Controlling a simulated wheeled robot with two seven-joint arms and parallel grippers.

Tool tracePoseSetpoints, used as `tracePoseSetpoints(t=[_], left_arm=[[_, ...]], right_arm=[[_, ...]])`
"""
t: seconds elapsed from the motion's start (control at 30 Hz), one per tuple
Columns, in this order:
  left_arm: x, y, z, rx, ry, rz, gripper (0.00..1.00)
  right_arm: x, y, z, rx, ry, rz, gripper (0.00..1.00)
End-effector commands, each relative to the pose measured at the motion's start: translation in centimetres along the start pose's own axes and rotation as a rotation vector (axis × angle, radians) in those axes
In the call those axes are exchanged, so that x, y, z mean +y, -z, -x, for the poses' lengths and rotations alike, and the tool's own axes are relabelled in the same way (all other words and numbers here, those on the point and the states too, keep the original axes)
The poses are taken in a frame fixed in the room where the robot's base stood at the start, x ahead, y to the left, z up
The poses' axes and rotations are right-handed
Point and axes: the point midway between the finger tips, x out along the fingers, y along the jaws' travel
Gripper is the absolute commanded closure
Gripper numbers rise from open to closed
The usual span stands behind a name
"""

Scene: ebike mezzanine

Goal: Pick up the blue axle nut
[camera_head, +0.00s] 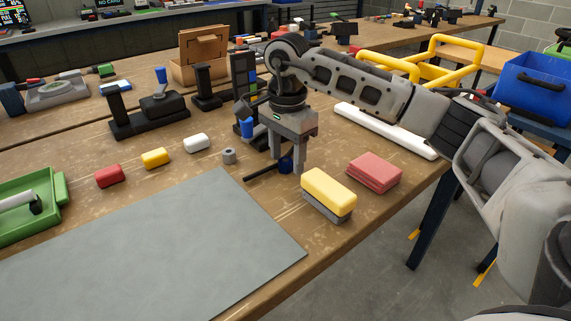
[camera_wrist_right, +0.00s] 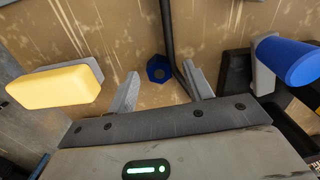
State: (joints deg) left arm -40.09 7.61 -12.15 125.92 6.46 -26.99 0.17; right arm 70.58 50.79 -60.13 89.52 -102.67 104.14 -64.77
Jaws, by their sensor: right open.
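The blue axle nut (camera_head: 286,165) lies on the wooden workbench (camera_head: 226,178), partly hidden by my right gripper in the head view. In the right wrist view the nut (camera_wrist_right: 158,68) shows its dark central hole. My right gripper (camera_head: 288,159) points down at the bench and is open. In the wrist view its two fingers (camera_wrist_right: 162,84) stand apart, with the nut between them and a little beyond their tips. No contact with the nut shows. My left gripper is not in view.
A thin black rod (camera_wrist_right: 167,28) lies close beside the nut. A yellow-and-grey block (camera_head: 328,193) and a red block (camera_head: 374,172) are to the right. A grey nut (camera_head: 229,156) and a blue-handled tool (camera_head: 247,127) are to the left. A grey mat (camera_head: 150,250) lies in front.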

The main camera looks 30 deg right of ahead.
Motion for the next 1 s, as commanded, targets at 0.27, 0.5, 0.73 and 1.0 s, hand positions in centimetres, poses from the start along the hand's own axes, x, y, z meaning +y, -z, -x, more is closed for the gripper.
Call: tracePoseSetpoints(t=[0.27, 0.5, 0.73, 1.0], left_arm=[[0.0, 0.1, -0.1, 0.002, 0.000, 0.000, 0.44], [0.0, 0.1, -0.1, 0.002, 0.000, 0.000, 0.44], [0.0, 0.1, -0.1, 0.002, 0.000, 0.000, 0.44], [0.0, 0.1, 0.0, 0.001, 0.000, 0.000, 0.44]], right_arm=[[0.0, 0.0, -0.1, 0.000, 0.000, 0.000, 0.69], [0.0, 0.0, 0.0, 0.000, 0.000, 0.000, 0.99], [0.0, 0.0, 0.2, 0.000, 0.001, 0.000, 0.99], [-0.1, 0.0, 3.4, -0.001, 0.005, -0.001, 0.99]])
